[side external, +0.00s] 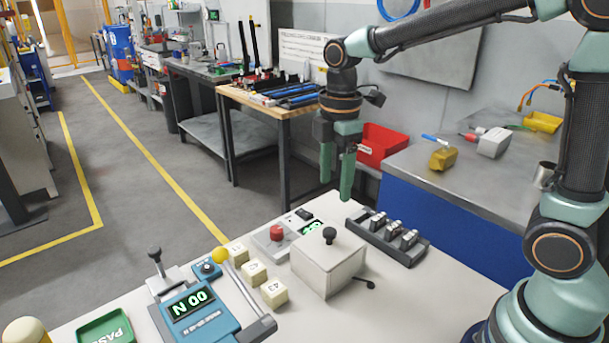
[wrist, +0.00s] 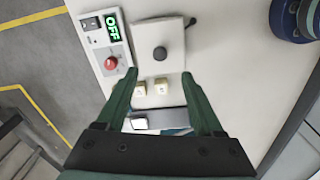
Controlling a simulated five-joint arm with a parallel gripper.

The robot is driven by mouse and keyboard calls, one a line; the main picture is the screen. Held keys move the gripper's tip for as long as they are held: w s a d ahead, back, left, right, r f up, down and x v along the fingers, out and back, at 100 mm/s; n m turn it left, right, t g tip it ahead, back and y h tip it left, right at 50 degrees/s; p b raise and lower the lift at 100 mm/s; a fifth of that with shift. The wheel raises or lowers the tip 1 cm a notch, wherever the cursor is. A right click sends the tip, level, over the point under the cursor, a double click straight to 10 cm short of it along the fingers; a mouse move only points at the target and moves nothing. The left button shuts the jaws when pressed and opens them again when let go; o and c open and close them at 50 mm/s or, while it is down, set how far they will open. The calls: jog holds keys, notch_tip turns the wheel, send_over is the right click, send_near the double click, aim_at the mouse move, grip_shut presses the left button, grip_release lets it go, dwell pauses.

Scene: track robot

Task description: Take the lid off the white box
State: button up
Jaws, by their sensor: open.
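The white box (side external: 318,278) stands on the white table, and its lid (side external: 322,250) with a round black knob (side external: 330,235) lies on top of it. In the wrist view the lid's knob (wrist: 160,53) shows just beyond and between my fingertips. My gripper (side external: 337,190) is open and empty, pointing down in the air above the table. It is apart from the box, higher than the knob. In the wrist view both green fingers of my gripper (wrist: 159,76) show with a wide gap. A small black crank (side external: 366,283) sticks out at the box's right side.
Beside the box are a panel with a red button (side external: 277,232), a block of switches (side external: 388,238), several numbered cream cubes (side external: 273,291) and a blue device (side external: 195,308) with a display. A green pad (side external: 106,327) lies at front left. Bare table lies right of the box.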

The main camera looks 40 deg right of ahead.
aim_at(330, 230)
jog(key=shift+n, duration=0.3)
jog(key=f, duration=1.2)
jog(key=shift+w+a+f, duration=0.1)
jog(key=shift+a+f, duration=0.1)
jog(key=shift+f, duration=0.05)
grip_shut()
jog(key=shift+r, duration=0.1)
